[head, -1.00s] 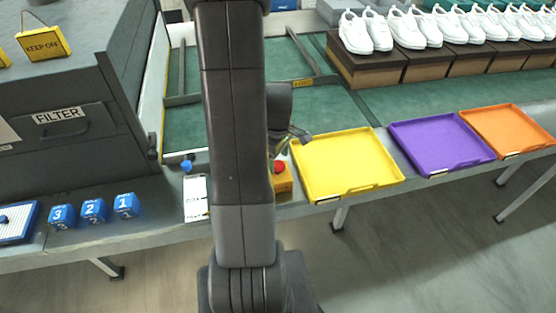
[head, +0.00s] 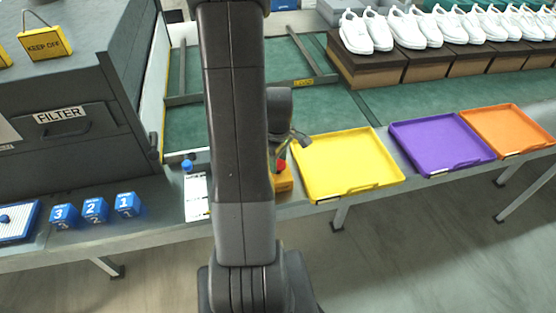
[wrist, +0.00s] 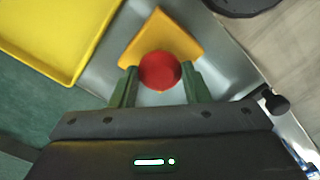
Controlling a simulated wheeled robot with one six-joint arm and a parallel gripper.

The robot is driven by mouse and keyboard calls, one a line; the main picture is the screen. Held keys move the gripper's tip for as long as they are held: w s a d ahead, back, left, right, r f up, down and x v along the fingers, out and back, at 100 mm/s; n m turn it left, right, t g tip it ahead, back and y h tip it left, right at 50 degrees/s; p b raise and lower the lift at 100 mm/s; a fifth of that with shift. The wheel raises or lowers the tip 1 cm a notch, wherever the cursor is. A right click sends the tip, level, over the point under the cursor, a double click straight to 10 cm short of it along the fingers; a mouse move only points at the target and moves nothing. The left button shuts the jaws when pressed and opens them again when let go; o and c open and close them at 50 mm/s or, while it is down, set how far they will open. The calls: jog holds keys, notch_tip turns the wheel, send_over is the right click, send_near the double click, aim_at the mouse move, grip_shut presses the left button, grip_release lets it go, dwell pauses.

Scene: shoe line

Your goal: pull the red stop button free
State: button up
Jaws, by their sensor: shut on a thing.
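The red stop button (wrist: 160,70) is round and sits on a yellow box (wrist: 168,40) in the wrist view. In the head view the button (head: 281,164) is mostly hidden behind my arm and gripper, and the yellow box (head: 284,181) shows below it. My gripper (wrist: 160,84) has one finger on each side of the button and is shut on it. The button still appears over the box; I cannot tell whether there is a gap between them.
A yellow tray (head: 348,190) lies just right of the box. Purple (head: 440,168) and orange (head: 510,143) trays are farther right. Left of my arm are a white card (head: 196,207), a blue knob (head: 187,166) and blue numbered blocks (head: 95,209).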

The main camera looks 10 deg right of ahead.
aim_at(278, 162)
jog(key=shift+r, duration=0.6)
jog(key=o, duration=1.4)
notch_tip(278, 162, up, 14)
jog(key=shift+f, duration=0.1)
jog(key=shift+f, duration=0.15)
notch_tip(278, 162, down, 15)
jog(key=shift+r, duration=0.15)
jog(key=shift+r, duration=0.1)
